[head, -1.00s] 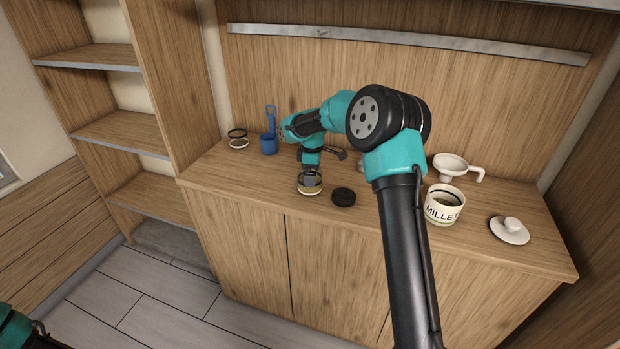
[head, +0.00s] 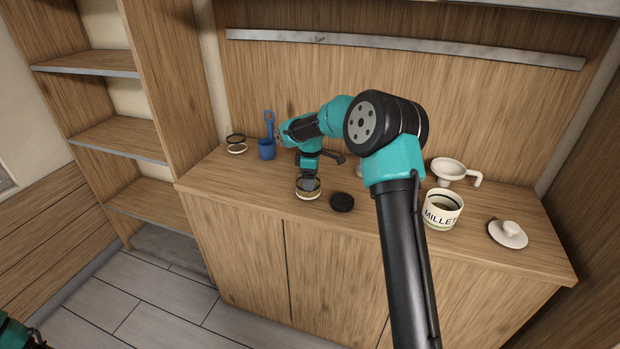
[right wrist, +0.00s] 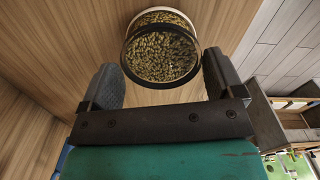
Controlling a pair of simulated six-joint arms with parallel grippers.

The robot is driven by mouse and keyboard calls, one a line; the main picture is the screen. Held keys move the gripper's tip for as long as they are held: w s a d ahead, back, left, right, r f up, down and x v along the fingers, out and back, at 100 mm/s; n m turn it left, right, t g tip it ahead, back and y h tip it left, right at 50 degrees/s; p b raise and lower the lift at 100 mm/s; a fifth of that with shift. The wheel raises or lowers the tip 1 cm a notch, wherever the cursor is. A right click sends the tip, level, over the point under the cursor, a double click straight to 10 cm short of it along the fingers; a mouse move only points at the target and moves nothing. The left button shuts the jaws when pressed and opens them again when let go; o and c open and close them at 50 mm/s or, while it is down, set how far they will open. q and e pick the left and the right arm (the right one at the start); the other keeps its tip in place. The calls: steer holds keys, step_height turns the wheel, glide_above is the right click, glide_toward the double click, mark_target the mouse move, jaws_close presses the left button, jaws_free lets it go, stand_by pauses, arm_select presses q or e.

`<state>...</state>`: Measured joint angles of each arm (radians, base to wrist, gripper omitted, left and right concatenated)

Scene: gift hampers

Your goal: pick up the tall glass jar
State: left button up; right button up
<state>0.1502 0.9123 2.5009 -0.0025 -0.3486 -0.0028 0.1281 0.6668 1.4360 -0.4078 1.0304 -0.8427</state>
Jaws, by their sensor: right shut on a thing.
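The glass jar (head: 308,192) holds pale greenish seeds or grain and stands near the front of the counter. In the right wrist view I look into the jar (right wrist: 161,52), with its dark round rim nearest me. My right gripper (head: 309,180) comes down on the jar from above. The arm and gripper hide part of the jar in the head view. Only a teal piece of my left arm shows at the lower left; its gripper is out of view.
A black lid (head: 342,202) lies right beside the jar. A blue scoop cup (head: 267,150) and a ringed lid (head: 236,145) are at the back left. A millet canister (head: 442,210), a white funnel (head: 448,170) and a white knobbed lid (head: 508,234) are at the right.

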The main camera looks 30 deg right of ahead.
steer(key=shift+r, duration=0.2)
steer(key=shift+r, duration=1.35)
steer(key=shift+s+a+r, duration=0.1)
steer(key=shift+s+r, duration=0.05)
steer(key=s+a+r, duration=0.1)
steer(key=s+a, duration=0.7)
steer(key=s, duration=0.5)
steer(key=shift+r, duration=0.2)
steer(key=shift+s+a, duration=0.1)
steer(key=shift+s, duration=0.05)
